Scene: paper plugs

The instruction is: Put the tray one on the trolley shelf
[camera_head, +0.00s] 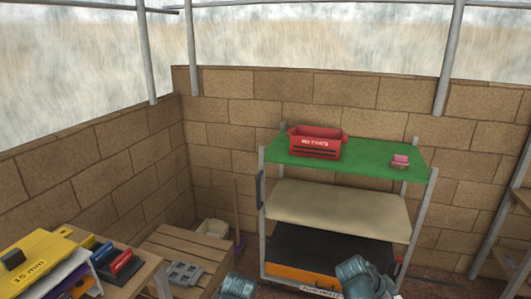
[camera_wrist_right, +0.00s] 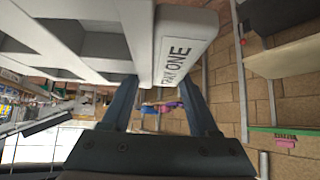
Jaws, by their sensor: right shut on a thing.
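In the right wrist view, a pale grey tray (camera_wrist_right: 188,48) labelled "TRAY ONE" fills the top, with open gaps between its bars. My right gripper (camera_wrist_right: 160,88) is shut on the tray's edge near the label. In the head view the trolley (camera_head: 263,205) stands against the block wall. It has a green top shelf (camera_head: 365,157), a bare beige middle shelf (camera_head: 340,209) and a dark lower shelf (camera_head: 340,250). Parts of my arms show at the bottom edge of the head view. The left gripper itself is outside the frame.
A red crate (camera_head: 316,142) and a small pink item (camera_head: 400,161) stand on the green shelf. A wooden pallet-like table (camera_head: 190,245) at left holds a grey slotted piece (camera_head: 184,273). A cluttered bench with a yellow case (camera_head: 40,255) is at far left.

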